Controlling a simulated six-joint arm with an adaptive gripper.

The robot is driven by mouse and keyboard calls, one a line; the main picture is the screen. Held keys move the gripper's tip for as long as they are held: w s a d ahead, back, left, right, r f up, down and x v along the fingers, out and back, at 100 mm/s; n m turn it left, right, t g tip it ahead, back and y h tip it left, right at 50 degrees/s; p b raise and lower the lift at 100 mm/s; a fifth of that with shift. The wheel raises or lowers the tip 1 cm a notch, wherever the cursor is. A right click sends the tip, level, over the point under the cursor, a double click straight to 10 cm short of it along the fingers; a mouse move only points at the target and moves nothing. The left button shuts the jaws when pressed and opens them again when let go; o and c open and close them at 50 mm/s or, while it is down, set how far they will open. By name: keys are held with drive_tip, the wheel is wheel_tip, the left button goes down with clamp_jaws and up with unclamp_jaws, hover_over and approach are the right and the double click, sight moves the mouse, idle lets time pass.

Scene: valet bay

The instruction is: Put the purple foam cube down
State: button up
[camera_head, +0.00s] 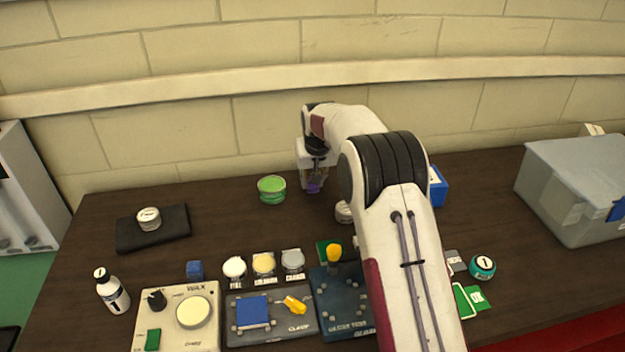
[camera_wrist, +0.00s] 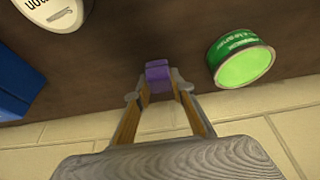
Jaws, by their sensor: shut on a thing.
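The purple foam cube (camera_wrist: 157,70) is between the fingertips of my gripper (camera_wrist: 158,88) in the wrist view. My gripper is shut on it. In the head view the purple cube (camera_head: 314,187) shows just below my gripper (camera_head: 314,178), near the back of the dark wooden table (camera_head: 230,225). I cannot tell whether the cube touches the table.
A green tin (camera_head: 271,190) stands left of my gripper and shows in the wrist view (camera_wrist: 240,62). A white-lidded tin (camera_head: 344,212) and a blue box (camera_head: 437,187) are to the right. A dark cloth (camera_head: 152,234) lies at the left. Several pots and panels fill the front.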

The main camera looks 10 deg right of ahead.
drive_tip(key=shift+f, duration=0.15)
drive_tip(key=o, duration=0.8)
drive_tip(key=shift+v, duration=6.15)
